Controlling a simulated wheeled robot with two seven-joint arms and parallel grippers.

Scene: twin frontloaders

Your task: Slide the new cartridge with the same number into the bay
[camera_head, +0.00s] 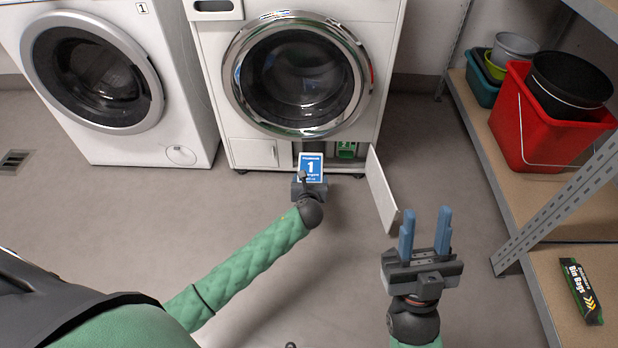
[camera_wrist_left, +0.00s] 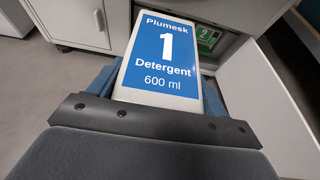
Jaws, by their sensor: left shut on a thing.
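The cartridge (camera_head: 311,167) has a blue label reading Plumesk 1 Detergent 600 ml and also fills the middle of the left wrist view (camera_wrist_left: 163,55). My left gripper (camera_head: 310,182) is shut on it, low in front of the right machine. The cartridge points toward the open bay (camera_head: 328,158) at the machine's foot; its far end is hidden, so I cannot tell how far in it is. A green part marked 2 (camera_wrist_left: 208,38) sits in the bay to its right. The bay's flap (camera_head: 381,190) stands open. My right gripper (camera_head: 427,236) is open and empty.
The right washing machine (camera_head: 256,128) stands beside another marked 1 (camera_head: 180,100). A shelf (camera_head: 480,135) at the right holds a red bucket (camera_head: 520,115), other tubs and a bin bags box (camera_head: 580,290). The open flap stands between my grippers.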

